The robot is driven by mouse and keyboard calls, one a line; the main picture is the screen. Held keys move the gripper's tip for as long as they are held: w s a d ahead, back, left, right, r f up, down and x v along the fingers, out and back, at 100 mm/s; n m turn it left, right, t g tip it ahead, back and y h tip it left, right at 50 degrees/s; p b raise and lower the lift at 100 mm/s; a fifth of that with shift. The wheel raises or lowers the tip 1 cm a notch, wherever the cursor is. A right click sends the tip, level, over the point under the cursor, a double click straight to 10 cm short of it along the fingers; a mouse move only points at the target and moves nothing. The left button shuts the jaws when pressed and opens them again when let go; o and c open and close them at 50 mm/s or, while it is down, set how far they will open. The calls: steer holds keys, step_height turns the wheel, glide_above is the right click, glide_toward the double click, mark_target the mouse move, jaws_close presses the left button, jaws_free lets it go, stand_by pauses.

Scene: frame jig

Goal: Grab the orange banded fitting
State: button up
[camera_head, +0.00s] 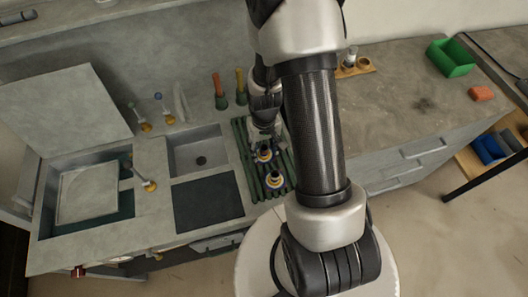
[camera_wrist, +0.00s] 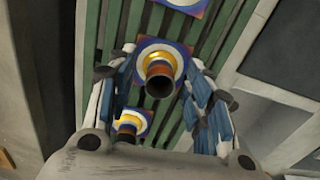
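A fitting (camera_wrist: 160,76) with an orange-brown band and a dark open end stands on a round white and yellow seat on a blue square plate, mid-picture in the wrist view. My gripper (camera_wrist: 162,64) is open, with one finger on each side of this fitting and gaps showing. A second fitting (camera_wrist: 127,130) with an orange tint shows lower left, partly hidden by my gripper's body. In the head view my gripper (camera_head: 265,112) is over the green slatted rack, hiding part of it. Two dark-topped fittings (camera_head: 264,154) (camera_head: 275,180) show nearer the front.
The green slatted rack (camera_head: 251,178) lies in the grey counter beside a dark panel (camera_head: 207,202) and a sink (camera_head: 197,152). Orange and yellow-topped tools (camera_head: 218,90) (camera_head: 240,86) stand behind. A green bin (camera_head: 450,58) and orange block (camera_head: 482,93) are at right.

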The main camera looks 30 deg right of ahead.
jaws_close()
stand_by(0.4)
